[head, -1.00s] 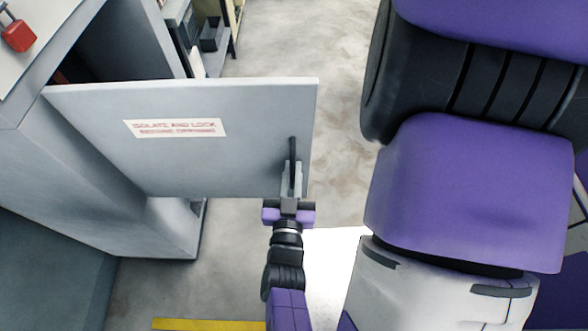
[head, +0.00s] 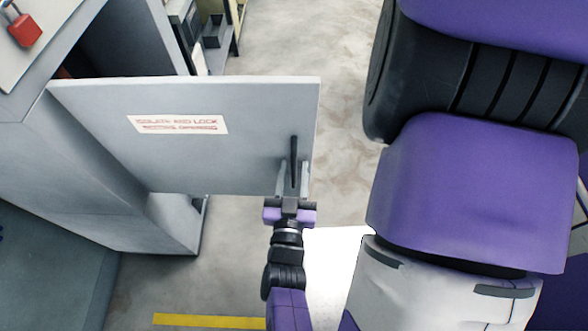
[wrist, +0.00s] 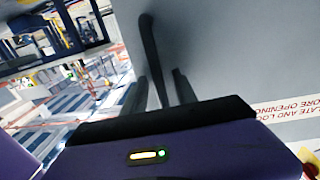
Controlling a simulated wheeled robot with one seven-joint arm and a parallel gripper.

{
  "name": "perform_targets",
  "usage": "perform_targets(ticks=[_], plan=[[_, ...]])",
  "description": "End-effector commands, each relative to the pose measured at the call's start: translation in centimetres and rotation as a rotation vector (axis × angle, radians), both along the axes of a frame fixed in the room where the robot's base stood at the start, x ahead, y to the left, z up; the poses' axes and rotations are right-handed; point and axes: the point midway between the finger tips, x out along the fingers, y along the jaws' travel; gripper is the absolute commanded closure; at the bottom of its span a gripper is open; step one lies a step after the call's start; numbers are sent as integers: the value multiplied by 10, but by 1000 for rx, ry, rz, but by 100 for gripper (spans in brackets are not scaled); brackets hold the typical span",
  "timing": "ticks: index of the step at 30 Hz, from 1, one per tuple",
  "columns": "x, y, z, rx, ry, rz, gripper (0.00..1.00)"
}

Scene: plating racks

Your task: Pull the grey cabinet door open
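The grey cabinet door (head: 215,160) stands swung wide out from the grey cabinet (head: 75,150), hinged at its left side. It bears a white label with red lettering (head: 178,124). A dark upright bar handle (head: 293,155) is near the door's free right edge; it also shows in the wrist view (wrist: 152,50). My gripper (head: 293,180) is at the lower part of the handle. Its two fingers are spread, one on each side of the handle, with gaps visible in the wrist view (wrist: 160,88). The cabinet's inside is mostly hidden behind the door.
A red padlock-like item (head: 24,30) lies on the pale top at the upper left. Shelving with dark bins (head: 212,32) stands behind the door. Concrete floor (head: 300,40) is clear beyond the door's free edge. A yellow floor line (head: 208,321) runs in front.

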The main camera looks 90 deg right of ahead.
Motion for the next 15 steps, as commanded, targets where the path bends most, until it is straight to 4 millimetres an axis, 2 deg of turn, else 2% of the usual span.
perform_targets(ticks=[12, 15], plan=[[7, 60, -3, 4, -1, 2, 66], [8, 70, -2, 2, 0, 2, 66]])
